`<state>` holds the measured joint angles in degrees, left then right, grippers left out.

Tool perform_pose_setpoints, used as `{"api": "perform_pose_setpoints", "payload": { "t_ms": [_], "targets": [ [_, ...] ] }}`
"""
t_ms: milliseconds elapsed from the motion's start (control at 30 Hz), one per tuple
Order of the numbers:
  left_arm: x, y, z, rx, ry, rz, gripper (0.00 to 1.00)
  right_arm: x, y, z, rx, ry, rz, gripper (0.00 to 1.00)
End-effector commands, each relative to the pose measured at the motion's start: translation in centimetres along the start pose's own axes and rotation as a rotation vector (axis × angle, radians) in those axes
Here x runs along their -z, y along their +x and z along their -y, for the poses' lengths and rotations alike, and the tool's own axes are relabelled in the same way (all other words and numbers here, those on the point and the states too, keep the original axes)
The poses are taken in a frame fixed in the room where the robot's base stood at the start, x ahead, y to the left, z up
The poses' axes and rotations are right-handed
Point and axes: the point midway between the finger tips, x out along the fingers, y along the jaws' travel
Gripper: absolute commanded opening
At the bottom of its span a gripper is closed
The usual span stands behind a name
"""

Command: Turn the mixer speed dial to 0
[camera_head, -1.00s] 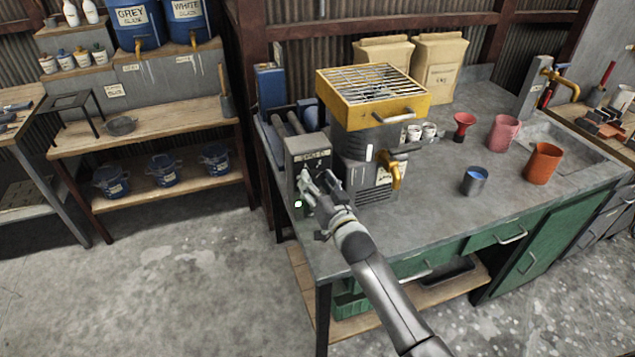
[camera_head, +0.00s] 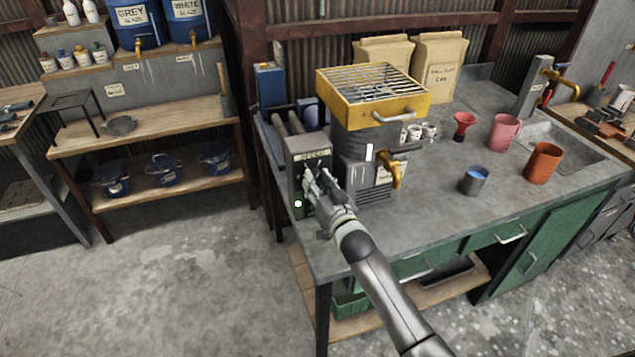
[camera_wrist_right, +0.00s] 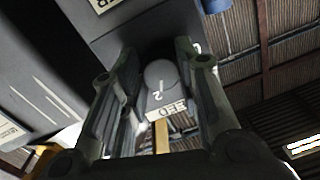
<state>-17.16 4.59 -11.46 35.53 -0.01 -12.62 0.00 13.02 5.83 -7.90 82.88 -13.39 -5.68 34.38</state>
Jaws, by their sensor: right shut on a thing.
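The grey mixer control box (camera_head: 294,170) stands at the left front corner of the bench, with a label at its top and a green light low on its face. My right gripper (camera_head: 314,180) is at the front of this box and hides the dial in the head view. In the right wrist view, the round grey speed dial (camera_wrist_right: 160,75) lies between the two fingers of my right gripper (camera_wrist_right: 160,80), which is shut on it. A white mark and a "2" show at the dial, above a partly hidden label. The dial's exact setting is unclear. My left gripper is not in view.
A yellow sieve box (camera_head: 372,92) sits on a grey drum with a yellow tap (camera_head: 396,176), just right of the control box. A blue-filled cup (camera_head: 474,181), an orange cup (camera_head: 542,163) and a pink pitcher (camera_head: 504,131) stand farther right on the bench (camera_head: 430,220).

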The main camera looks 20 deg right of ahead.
Motion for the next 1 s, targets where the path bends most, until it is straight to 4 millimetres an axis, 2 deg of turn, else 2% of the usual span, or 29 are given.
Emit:
{"api": "perform_pose_setpoints", "payload": {
  "t_ms": [1000],
  "targets": [
    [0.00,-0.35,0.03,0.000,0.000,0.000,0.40,0.16,-0.02,-0.14,-0.016,-0.924,0.048,0.07]
  ]
}}
